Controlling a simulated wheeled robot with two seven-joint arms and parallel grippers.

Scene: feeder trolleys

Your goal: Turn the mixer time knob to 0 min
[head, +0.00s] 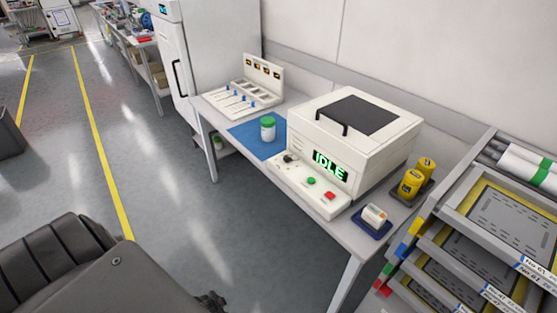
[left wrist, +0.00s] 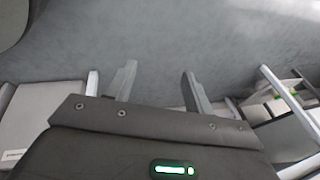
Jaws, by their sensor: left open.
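The mixer (head: 375,135) is a white box with a dark lid window and a black handle, standing on a light table. Its front panel has a green "IDLE" display (head: 330,165). A small dark knob (head: 288,158) sits at the panel's left end; its setting is too small to read. In the left wrist view my left gripper (left wrist: 158,88) is open and empty, its two fingers spread over grey floor, with no knob between them. In the head view my dark arm fills the lower left, well apart from the mixer. My right gripper is not in view.
A green button (head: 311,181) and red button (head: 330,195) sit on the panel. A green-lidded jar (head: 268,129) stands on a blue mat (head: 243,138). Yellow containers (head: 411,183) and a tray rack (head: 470,235) are at the right.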

